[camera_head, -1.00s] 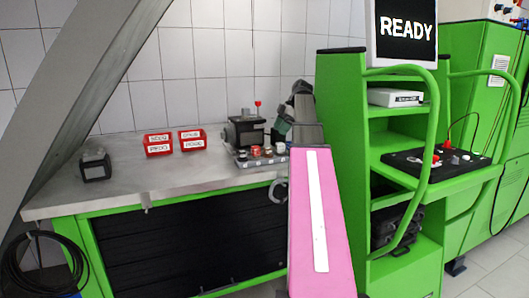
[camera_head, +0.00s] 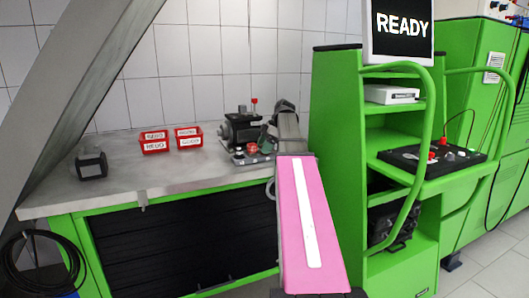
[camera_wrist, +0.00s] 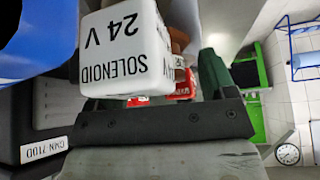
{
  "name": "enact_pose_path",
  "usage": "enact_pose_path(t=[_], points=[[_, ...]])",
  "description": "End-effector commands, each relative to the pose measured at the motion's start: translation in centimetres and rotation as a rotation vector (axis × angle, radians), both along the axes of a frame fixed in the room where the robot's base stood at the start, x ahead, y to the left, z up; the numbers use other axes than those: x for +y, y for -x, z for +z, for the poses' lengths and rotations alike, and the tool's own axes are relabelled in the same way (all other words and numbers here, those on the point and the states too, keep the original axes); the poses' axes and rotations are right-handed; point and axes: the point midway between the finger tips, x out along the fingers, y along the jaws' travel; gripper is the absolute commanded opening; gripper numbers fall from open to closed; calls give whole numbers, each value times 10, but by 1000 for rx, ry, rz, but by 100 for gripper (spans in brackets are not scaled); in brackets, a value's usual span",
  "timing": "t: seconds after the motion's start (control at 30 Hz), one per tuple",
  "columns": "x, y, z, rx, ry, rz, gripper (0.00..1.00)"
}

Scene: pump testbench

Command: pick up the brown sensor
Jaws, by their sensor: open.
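A small brown part (camera_wrist: 180,38), perhaps the brown sensor, shows in the wrist view, mostly hidden behind a white block (camera_wrist: 124,48) marked SOLENOID 24 V. I cannot pick the brown sensor out in the head view. My gripper (camera_head: 267,139) is at the parts tray (camera_head: 238,159) on the bench and covers its right side. In the wrist view one dark green finger stands right of the white block; the other is not clear. The gripper is open. Whether anything lies between the fingers is hard to tell.
A black machine (camera_head: 241,130) stands behind the tray, close to my gripper. Red bins (camera_head: 155,147) and a small dark box (camera_head: 91,165) sit further left. The green shelf unit (camera_head: 335,150) rises right of my arm. The bench's front left is clear.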

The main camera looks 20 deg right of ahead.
Motion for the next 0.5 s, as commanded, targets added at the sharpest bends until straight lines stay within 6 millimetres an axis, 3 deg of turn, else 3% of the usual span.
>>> enact_pose_path(t=[0.17,0.23,0.3,0.5], points=[[0,0,-1,-1,0,0,77],[0,0,0,-1,0,0,61],[0,0,0,-1,0,0,38],[0,0,0,-1,0,0,37]])
